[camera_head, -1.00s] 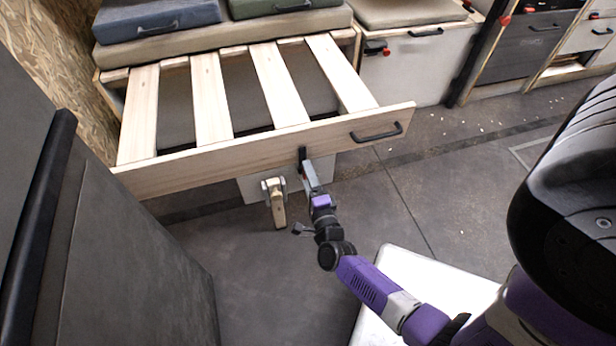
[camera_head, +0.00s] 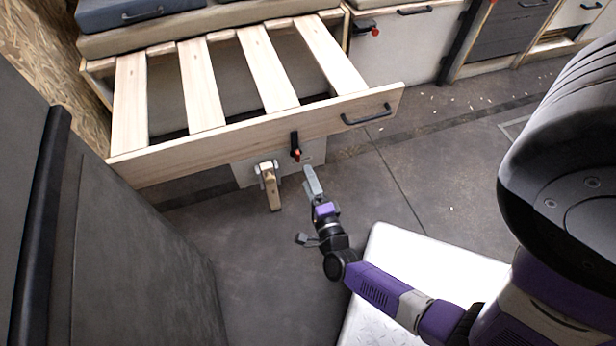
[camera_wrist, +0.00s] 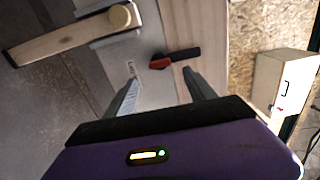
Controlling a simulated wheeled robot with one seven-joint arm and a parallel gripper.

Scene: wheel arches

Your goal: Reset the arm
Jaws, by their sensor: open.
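My gripper (camera_head: 311,178) is in front of the slatted pull-out bed frame (camera_head: 240,128), apart from it and low over the floor. In the wrist view my gripper's two fingers (camera_wrist: 163,88) stand apart with nothing between them. A black latch handle with a red part (camera_head: 295,147) is on the front board, just beyond the fingertips. The latch handle also shows in the wrist view (camera_wrist: 175,58). My arm reaches in from the lower right, partly bent.
A wooden leg (camera_head: 270,188) hangs under the front board, left of my gripper. A dark cabinet (camera_head: 130,240) stands at the left. A black bar handle (camera_head: 367,115) is on the board's right end.

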